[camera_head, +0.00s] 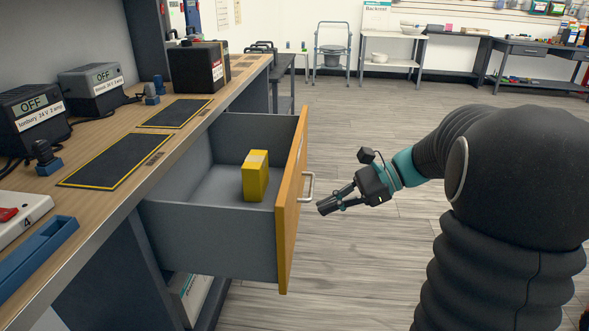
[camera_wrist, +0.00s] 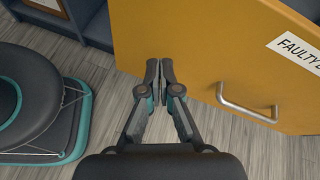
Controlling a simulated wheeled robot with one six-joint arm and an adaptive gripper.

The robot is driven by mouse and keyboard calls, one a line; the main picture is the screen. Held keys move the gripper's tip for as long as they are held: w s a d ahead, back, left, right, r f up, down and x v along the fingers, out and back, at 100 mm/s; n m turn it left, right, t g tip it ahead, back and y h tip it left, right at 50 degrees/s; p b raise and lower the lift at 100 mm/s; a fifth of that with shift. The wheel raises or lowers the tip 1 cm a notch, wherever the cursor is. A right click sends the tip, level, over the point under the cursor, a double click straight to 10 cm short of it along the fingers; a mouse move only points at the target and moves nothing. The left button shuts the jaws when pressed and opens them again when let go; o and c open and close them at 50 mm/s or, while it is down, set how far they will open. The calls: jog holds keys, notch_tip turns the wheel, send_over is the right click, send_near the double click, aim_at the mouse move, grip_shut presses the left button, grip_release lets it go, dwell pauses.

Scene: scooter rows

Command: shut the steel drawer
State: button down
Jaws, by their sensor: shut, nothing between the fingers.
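The steel drawer (camera_head: 210,224) stands pulled out from the workbench in the head view. Its walls are grey and its front is an orange-yellow panel (camera_head: 290,205) with a metal bar handle (camera_head: 308,187). A yellow box (camera_head: 256,176) stands upright inside it. My gripper (camera_head: 322,209) is shut and empty, just right of the drawer front near the handle. In the wrist view my gripper (camera_wrist: 160,70) points at the yellow front (camera_wrist: 215,50), left of the handle (camera_wrist: 247,108). I cannot tell whether the fingertips touch the panel. A label reading "FAULTY" (camera_wrist: 297,48) is partly cut off.
The wooden bench top (camera_head: 150,172) holds chargers (camera_head: 92,78), dark mats (camera_head: 115,155) and a black box (camera_head: 198,66). A dark, teal-edged round object (camera_wrist: 35,105) is on the floor in the wrist view. Open floor (camera_head: 370,130) lies right of the drawer.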

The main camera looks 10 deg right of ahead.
aim_at(297, 176)
jog(key=w+d+m+t+y, duration=0.45)
jog(key=w+d+m, duration=0.2)
jog(key=d, duration=0.55)
jog(key=shift+n+g, duration=0.25)
jog(key=shift+n, duration=0.2)
jog(key=x, duration=1.4)
jog(key=shift+w+a+b, duration=0.2)
jog(key=shift+w+b, duration=0.1)
jog(key=shift+w, duration=0.1)
